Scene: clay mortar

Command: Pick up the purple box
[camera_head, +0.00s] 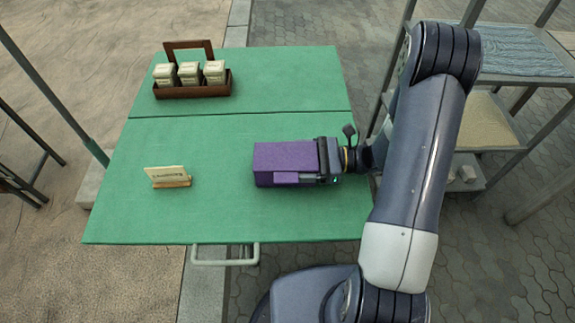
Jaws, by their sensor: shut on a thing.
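The purple box (284,157) is at the right part of the green table (215,212), near its right edge. My gripper (312,176) reaches in from the right and is shut on the purple box. One finger shows along the box's near right side; the other finger is hidden. I cannot tell whether the box rests on the table or is slightly raised.
A dark wooden caddy (193,91) with 3 pale boxes stands at the table's far left. A small sign on a wooden stand (168,177) is at the near left. A metal shelf rack (483,135) stands right of the table. The table's middle is clear.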

